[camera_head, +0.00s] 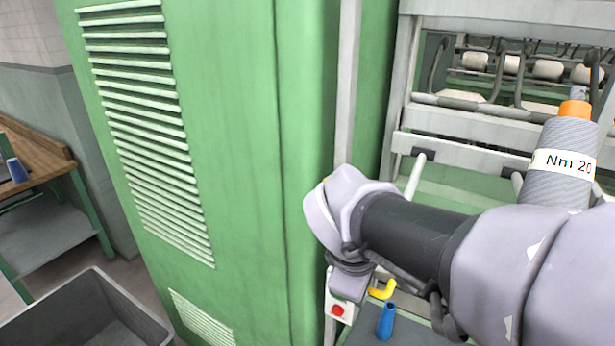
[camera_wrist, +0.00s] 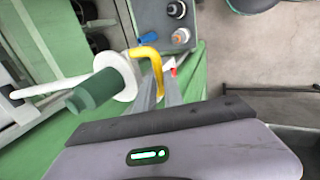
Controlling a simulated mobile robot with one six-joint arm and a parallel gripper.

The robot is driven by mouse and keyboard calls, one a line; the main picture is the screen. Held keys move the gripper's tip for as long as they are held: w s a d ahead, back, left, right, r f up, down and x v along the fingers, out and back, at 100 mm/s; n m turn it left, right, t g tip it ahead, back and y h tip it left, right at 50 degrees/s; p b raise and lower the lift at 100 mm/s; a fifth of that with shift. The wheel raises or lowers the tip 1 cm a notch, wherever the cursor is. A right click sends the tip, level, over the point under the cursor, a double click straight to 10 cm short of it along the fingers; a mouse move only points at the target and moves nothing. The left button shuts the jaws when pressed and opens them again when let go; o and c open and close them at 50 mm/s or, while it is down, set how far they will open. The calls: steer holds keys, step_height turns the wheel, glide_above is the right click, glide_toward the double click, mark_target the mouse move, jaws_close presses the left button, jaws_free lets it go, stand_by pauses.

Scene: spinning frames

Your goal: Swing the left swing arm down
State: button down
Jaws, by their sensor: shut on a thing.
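In the wrist view my gripper (camera_wrist: 157,84) is shut on a bent yellow handle (camera_wrist: 150,54), whose hooked end stands out past the fingers. The yellow handle (camera_head: 382,289) also shows in the head view, just right of my wrist. A white disc with a tube (camera_wrist: 119,78) and a dark green end (camera_wrist: 90,94) sits left of the fingers in the wrist view. A pale rod (camera_wrist: 40,88) lies left of it. In the head view a white rod (camera_head: 415,176) rises behind my forearm. How the handle joins a swing arm is hidden.
A green louvred cabinet (camera_head: 235,150) stands close left of my arm. A grey cone marked Nm 20 (camera_head: 560,165) stands at the right. A box with a red button (camera_head: 338,309) and a blue tube (camera_head: 386,321) are below my wrist. A grey crate (camera_head: 150,318) is lower left.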

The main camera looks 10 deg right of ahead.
steer(key=shift+f, duration=0.1)
steer(key=c, duration=1.7)
jaws_free()
steer(key=shift+s, duration=0.1)
steer(key=shift+o, duration=1.2)
steer(key=shift+s+a, duration=0.15)
steer(key=p+v, duration=0.5)
steer(key=v, duration=1.2)
steer(key=shift+r, duration=0.3)
